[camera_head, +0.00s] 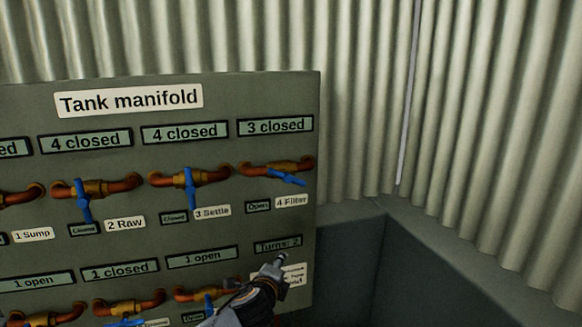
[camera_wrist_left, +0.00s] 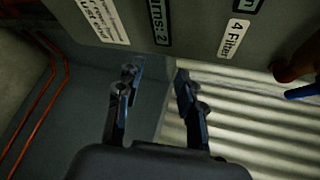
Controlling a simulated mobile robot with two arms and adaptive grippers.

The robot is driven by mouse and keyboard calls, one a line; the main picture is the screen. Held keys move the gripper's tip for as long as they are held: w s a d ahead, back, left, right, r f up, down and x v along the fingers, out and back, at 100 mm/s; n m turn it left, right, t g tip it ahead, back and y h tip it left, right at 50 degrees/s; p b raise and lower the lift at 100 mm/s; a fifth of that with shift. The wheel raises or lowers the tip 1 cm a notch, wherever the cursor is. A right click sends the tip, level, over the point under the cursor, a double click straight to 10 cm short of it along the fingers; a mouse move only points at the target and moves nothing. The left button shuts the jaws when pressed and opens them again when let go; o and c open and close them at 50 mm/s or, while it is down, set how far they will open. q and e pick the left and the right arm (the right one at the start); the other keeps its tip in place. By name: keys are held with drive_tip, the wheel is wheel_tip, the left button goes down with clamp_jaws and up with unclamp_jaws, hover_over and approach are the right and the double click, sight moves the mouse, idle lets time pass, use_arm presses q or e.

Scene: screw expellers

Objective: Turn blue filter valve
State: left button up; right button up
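The blue filter valve handle (camera_head: 288,178) sits on a copper pipe (camera_head: 262,170) at the upper right of the manifold panel. It slants slightly down to the right, close to the pipe's line. Its tag reads "4 Filter" (camera_head: 291,201), and a small plate beside it reads "Open" (camera_head: 258,206). My left gripper (camera_head: 276,266) is below the valve, in front of the "Turns: 2" plate, apart from the handle. In the left wrist view its fingers (camera_wrist_left: 156,76) are spread and empty, and the blue handle's end (camera_wrist_left: 303,91) shows at the right edge. My right gripper is out of view.
The manifold panel (camera_head: 250,95) carries other blue valves, including Raw (camera_head: 83,203) and Settle (camera_head: 190,190), both hanging roughly downward. A lower row of valves is partly cut off. Right of the panel are a dark low wall (camera_head: 345,255) and corrugated metal walls (camera_head: 490,120).

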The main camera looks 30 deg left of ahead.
sight(291, 181)
use_arm(q)
drive_tip(key=s+d+r+m+t+y+p, duration=0.1)
drive_tip(key=s+r+m+t, duration=0.1)
drive_tip(key=r, duration=0.9)
drive_tip(key=s+d+r+m+t+p, duration=0.1)
drive_tip(key=s+d+r+m+t, duration=0.1)
drive_tip(key=r, duration=0.8)
drive_tip(key=p+x, duration=0.1)
drive_tip(key=x, duration=0.3)
drive_tip(key=p+x, duration=0.1)
drive_tip(key=x, duration=0.4)
drive_tip(key=p+x, duration=0.2)
drive_tip(key=x, duration=0.3)
drive_tip(key=shift+f, duration=0.3)
clamp_jaws()
